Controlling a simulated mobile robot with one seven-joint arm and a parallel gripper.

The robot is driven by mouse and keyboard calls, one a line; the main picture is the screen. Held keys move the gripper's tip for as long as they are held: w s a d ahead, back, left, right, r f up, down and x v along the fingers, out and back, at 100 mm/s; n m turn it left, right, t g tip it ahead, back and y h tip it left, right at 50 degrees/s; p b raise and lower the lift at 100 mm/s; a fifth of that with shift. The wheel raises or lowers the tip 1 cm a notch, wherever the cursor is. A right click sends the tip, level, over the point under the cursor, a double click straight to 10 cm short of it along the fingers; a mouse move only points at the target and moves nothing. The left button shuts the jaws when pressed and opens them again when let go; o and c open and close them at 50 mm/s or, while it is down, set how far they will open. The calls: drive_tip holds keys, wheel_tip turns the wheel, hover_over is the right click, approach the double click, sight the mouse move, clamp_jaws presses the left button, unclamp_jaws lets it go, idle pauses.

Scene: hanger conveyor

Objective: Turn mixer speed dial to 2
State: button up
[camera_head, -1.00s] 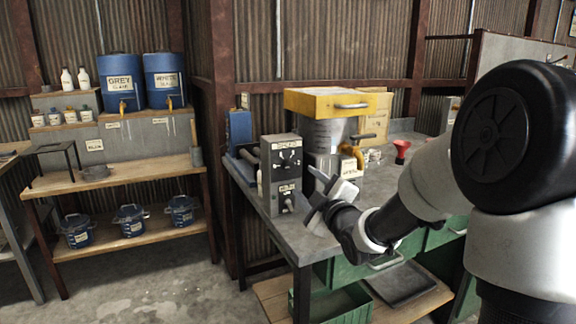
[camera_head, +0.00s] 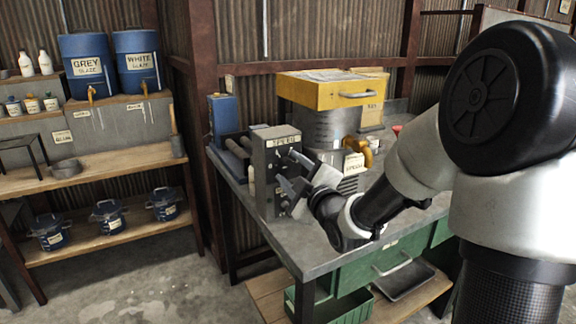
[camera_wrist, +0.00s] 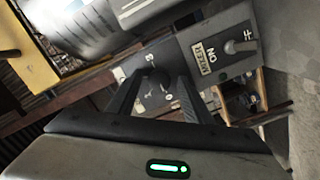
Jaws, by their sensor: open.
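The grey control box (camera_head: 265,180) with the "SPEED" label stands on the metal bench. Its dark round speed dial (camera_wrist: 158,77) shows in the wrist view on the panel, with white marks around it. My gripper (camera_head: 286,172) is at the front face of the box, open. In the wrist view my gripper (camera_wrist: 156,88) has one finger on each side of the dial. I cannot tell whether they touch it. In the head view my gripper partly hides the dial.
The mixer tank (camera_head: 322,128) with a yellow tray (camera_head: 330,92) on top stands close behind. The bench front (camera_head: 310,250) is clear.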

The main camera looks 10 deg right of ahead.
drive_tip(key=shift+c, duration=0.4)
drive_tip(key=c, duration=1)
